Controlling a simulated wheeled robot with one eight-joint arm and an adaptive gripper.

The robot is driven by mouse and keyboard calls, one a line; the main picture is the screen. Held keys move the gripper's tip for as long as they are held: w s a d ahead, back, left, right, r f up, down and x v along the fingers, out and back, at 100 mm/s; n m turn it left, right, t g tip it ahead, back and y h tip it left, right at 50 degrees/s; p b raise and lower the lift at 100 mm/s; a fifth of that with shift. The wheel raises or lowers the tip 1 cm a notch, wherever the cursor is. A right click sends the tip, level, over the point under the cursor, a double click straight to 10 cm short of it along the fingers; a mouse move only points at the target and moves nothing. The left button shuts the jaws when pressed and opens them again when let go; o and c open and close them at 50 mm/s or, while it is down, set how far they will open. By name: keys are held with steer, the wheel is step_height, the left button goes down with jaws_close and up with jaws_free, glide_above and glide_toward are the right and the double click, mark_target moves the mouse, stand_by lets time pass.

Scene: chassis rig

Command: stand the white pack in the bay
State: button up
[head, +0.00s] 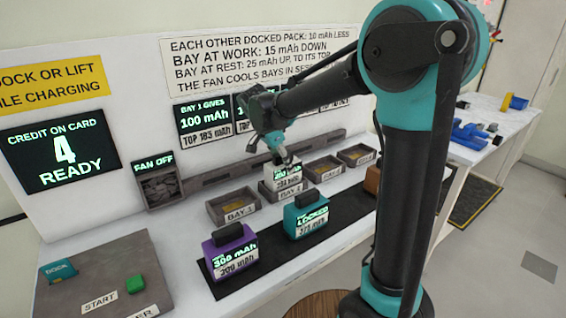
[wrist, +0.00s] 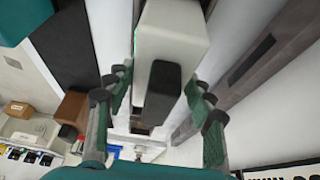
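The white pack (head: 283,177) stands upright at the bay labelled BAY 2 (head: 290,191), with a lit display on its front. Its lower edge is hard to make out against the bay. My gripper (head: 280,156) is just above the pack, pointing down. In the wrist view the white pack (wrist: 172,28) shows close up with its dark handle (wrist: 163,92) toward me. The green-padded fingers of my gripper (wrist: 160,85) lie on either side of the handle, with visible gaps. The gripper looks open.
Empty bays BAY 1 (head: 232,206), a third (head: 323,168) and a fourth (head: 356,155) flank it. A purple pack (head: 230,252), a teal pack (head: 306,216) and a brown pack (head: 372,180) stand on the dark mat (head: 272,262) in front. The fan panel (head: 158,183) reads FAN OFF.

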steer(key=shift+o, duration=1.3)
steer(key=shift+r, duration=0.1)
steer(key=v, duration=1.2)
